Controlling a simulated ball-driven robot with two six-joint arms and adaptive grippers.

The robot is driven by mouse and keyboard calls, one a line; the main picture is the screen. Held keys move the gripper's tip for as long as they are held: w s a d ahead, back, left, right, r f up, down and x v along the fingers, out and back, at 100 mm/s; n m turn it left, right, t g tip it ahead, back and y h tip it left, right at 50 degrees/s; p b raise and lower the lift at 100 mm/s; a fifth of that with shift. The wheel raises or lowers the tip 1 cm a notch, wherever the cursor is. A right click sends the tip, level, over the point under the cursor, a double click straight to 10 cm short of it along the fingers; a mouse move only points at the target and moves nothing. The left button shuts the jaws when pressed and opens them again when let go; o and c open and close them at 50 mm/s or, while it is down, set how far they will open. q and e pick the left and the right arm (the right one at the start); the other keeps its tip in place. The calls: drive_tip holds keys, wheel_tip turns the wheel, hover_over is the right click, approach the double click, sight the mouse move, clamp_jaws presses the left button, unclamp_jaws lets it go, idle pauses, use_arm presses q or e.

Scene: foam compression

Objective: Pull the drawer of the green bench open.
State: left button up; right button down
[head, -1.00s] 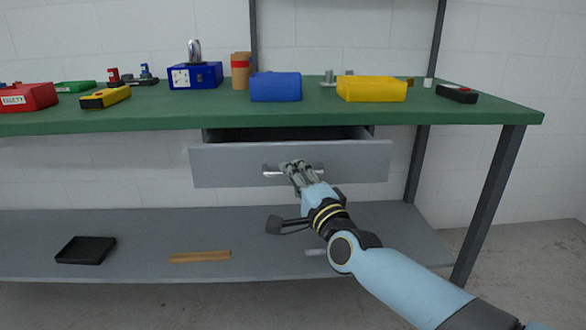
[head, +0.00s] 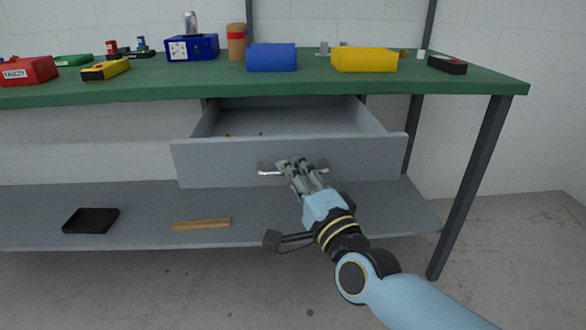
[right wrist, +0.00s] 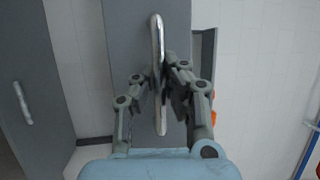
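The green bench (head: 130,91) has a grey drawer (head: 350,158) under its top, pulled partly out, with its inside showing. Its silver bar handle (head: 268,171) is on the drawer front. My right gripper (head: 290,168) is at the handle, its fingers closed around the bar. In the right wrist view, the handle (right wrist: 157,40) runs between the fingers of the right gripper (right wrist: 160,82), one on each side; the exact contact is partly hidden. My left gripper is not in view.
Small items lie inside the drawer. A blue bin (head: 272,58), a yellow bin (head: 364,60) and several other things stand on the bench top. A black tray (head: 91,221) and a wooden strip (head: 201,224) lie on the lower shelf. A dark bench leg (head: 470,190) stands at right.

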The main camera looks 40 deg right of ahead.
drive_tip(key=c, duration=1.4)
unclamp_jaws()
drive_tip(key=shift+f, duration=0.15)
drive_tip(key=v, duration=1.2)
drive_tip(key=shift+d, duration=0.1)
